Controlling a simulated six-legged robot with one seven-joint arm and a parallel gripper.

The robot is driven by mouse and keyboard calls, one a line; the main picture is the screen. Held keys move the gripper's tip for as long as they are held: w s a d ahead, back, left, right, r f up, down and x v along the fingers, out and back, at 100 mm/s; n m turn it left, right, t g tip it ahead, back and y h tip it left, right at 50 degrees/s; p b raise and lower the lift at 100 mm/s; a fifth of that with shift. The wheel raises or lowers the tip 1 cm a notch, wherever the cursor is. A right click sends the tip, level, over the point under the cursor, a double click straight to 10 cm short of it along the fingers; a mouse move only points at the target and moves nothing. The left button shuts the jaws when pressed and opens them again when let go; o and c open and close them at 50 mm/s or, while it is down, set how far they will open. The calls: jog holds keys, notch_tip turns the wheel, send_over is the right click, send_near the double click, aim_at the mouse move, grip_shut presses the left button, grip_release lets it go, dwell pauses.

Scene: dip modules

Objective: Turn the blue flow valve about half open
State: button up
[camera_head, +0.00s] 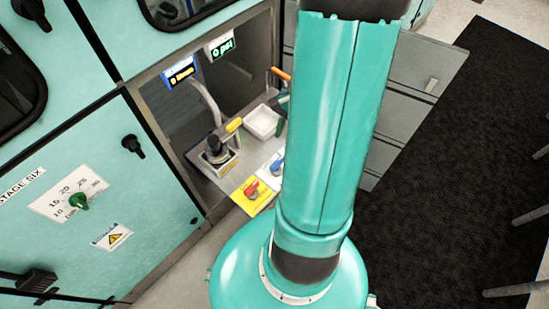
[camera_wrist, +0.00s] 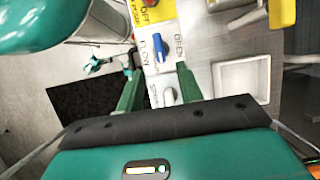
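The blue flow valve (camera_wrist: 160,48) is a small blue handle on a white labelled plate in the wrist view, beyond my fingertips and between their lines. In the head view the blue handle (camera_head: 277,167) shows just left of my teal arm, which hides part of its plate. My gripper (camera_wrist: 160,67) is open, with two green fingers apart and nothing between them. The fingers appear short of the handle; contact is not visible. The label letters near the valve are only partly readable.
A yellow plate with a red knob (camera_head: 252,189) lies beside the valve. A grey knob (camera_wrist: 168,96) sits on the white plate. A white tray (camera_head: 262,122) and a yellow-handled lever (camera_head: 234,125) stand nearby. Cabinet walls (camera_head: 165,100) frame the bench.

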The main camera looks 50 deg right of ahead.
aim_at(277, 161)
jog(key=x, duration=1)
jog(key=shift+s, duration=0.1)
jog(key=shift+c, duration=0.5)
grip_shut()
